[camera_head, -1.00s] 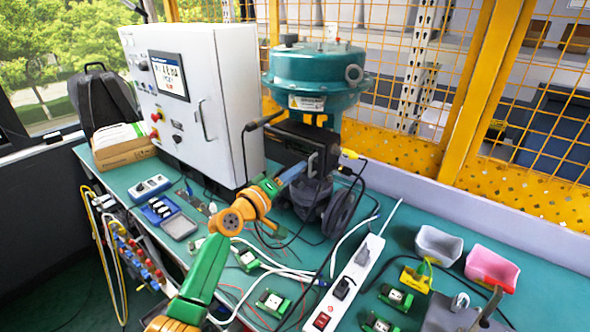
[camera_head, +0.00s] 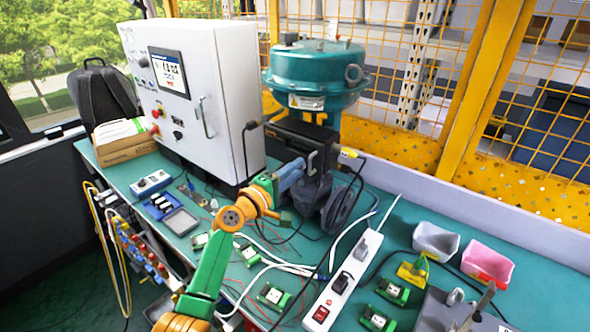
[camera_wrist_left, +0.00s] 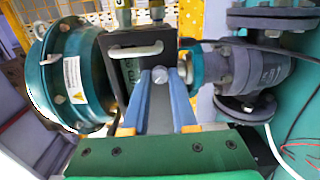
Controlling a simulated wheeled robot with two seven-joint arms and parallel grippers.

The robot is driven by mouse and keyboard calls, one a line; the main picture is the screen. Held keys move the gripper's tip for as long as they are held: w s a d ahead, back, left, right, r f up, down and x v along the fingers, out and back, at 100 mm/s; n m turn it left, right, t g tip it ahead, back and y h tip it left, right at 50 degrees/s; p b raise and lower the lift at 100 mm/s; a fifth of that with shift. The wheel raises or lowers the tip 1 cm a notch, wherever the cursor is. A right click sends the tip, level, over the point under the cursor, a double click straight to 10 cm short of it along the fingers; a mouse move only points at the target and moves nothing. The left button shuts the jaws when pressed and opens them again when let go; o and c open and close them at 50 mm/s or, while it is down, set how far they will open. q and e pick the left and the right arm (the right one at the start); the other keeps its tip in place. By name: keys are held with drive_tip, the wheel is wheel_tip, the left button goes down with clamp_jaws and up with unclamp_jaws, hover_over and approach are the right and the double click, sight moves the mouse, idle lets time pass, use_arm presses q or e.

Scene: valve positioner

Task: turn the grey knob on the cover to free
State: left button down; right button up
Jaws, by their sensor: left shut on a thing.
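The dark positioner cover (camera_head: 297,135) sits below the teal actuator, and its front shows in the left wrist view (camera_wrist_left: 128,72). The small round grey knob (camera_wrist_left: 160,76) is on the cover's face, between my blue fingertips, with a slot-like mark across it. My left gripper (camera_head: 297,168) reaches up to the cover from the front. In the left wrist view its two blue fingers (camera_wrist_left: 163,88) close around the knob from both sides. In the head view the fingers and arm hide the knob. My right gripper is not in view.
A teal actuator (camera_head: 315,75) stands above the cover, and pipe flanges (camera_wrist_left: 240,70) are beside it. A white cabinet (camera_head: 228,90) with a screen is at the left. A power strip (camera_head: 345,280), cables and grey (camera_head: 436,242) and pink (camera_head: 488,264) bins lie at right.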

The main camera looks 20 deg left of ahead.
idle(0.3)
use_arm(q)
drive_tip(key=c, duration=1)
unclamp_jaws()
drive_tip(key=v, duration=0.7)
drive_tip(key=shift+s, duration=0.1)
